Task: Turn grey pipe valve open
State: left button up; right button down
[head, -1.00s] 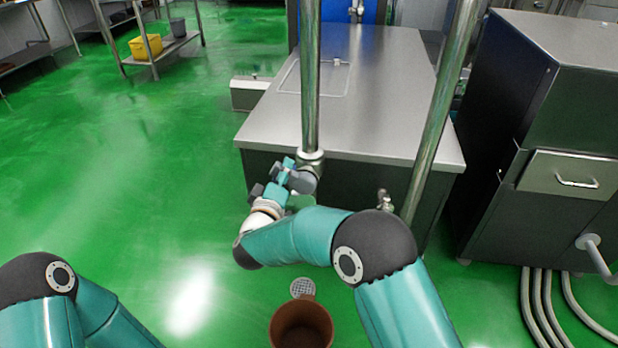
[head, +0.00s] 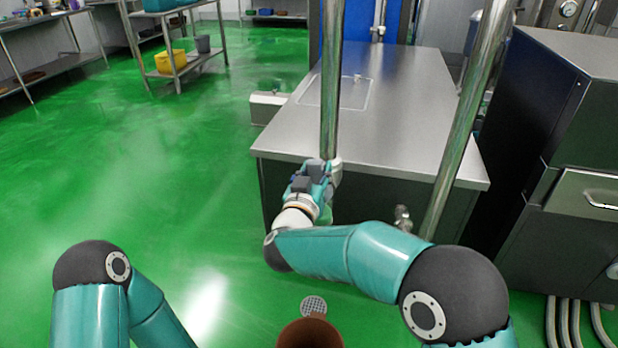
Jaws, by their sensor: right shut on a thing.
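A shiny vertical grey pipe (head: 331,90) comes down in front of the steel table. The grey pipe valve (head: 336,168) is at its lower end, mostly hidden behind my right gripper. My right gripper (head: 324,176) is at the valve, shut on it; its fingers cover the handle, so the handle's angle cannot be told. My left arm shows at the lower left, but its gripper is out of view.
The steel table (head: 400,90) stands just behind the valve. A second slanted pipe (head: 465,130) with a small tap (head: 403,218) is to the right. A brown bucket (head: 310,335) stands below near a floor drain (head: 313,305). Green floor on the left is clear.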

jog(key=shift+d+r+m+b, duration=0.15)
jog(key=shift+d+m+b, duration=0.4)
jog(key=shift+m, duration=0.45)
jog(key=c, duration=1)
grip_release()
jog(key=shift+w, duration=0.1)
jog(key=o, duration=0.3)
jog(key=shift+w, duration=0.1)
jog(key=s, duration=0.4)
jog(key=s+a, duration=0.1)
jog(key=s, duration=0.3)
jog(key=s+a, duration=0.1)
jog(key=s, duration=0.3)
jog(key=shift+a, duration=0.2)
jog(key=shift+f, duration=0.2)
